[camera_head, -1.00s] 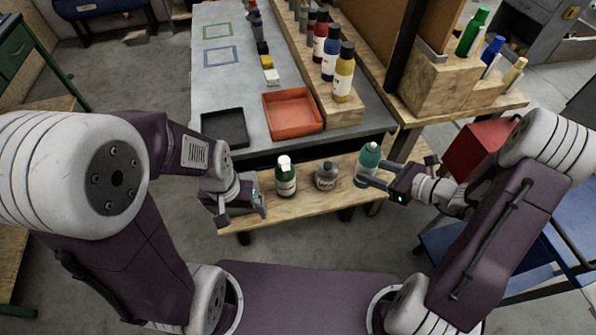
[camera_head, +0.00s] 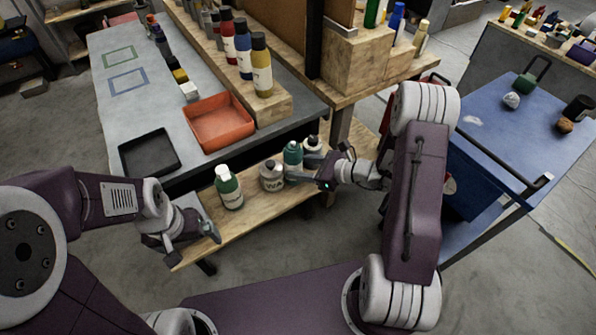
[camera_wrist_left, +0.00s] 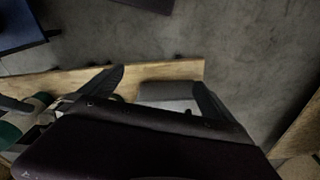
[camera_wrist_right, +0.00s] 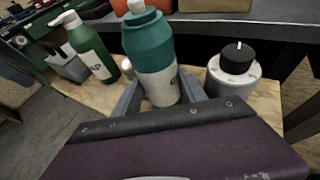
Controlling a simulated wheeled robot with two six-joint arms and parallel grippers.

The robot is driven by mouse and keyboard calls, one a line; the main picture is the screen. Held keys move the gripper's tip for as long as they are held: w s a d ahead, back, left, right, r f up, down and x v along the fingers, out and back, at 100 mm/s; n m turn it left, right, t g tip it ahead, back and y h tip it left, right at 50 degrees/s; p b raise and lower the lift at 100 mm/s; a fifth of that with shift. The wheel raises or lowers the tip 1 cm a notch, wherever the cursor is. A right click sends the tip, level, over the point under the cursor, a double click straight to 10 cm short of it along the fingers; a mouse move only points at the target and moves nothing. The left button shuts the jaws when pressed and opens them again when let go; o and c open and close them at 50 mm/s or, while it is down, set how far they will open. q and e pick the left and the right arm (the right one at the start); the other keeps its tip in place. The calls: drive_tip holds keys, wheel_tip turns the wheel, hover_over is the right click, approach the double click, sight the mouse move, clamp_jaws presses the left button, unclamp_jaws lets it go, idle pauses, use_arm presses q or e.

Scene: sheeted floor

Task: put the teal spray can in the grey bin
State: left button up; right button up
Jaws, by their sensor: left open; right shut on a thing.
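The teal spray can (camera_head: 292,157), teal above a pale label, is upright between the fingers of my right gripper (camera_head: 297,178). The right wrist view shows the can (camera_wrist_right: 150,55) with a finger on each side; its base is hidden. I cannot tell whether it touches the bench. My left gripper (camera_head: 197,236) is open and empty at the bench's left end. A grey box-like thing (camera_head: 188,204), perhaps the grey bin, is partly hidden behind it. It also shows between the fingers in the left wrist view (camera_wrist_left: 165,91).
A black tray (camera_head: 148,153) and orange tray (camera_head: 219,123) lie on the table behind. A blue cart (camera_head: 510,140) is right.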

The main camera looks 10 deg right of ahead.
drive_tip(key=shift+w+f, duration=0.15)
drive_tip(key=shift+f, duration=0.55)
drive_tip(key=shift+f, duration=0.1)
drive_tip(key=o, duration=1.4)
drive_tip(key=shift+o, duration=0.2)
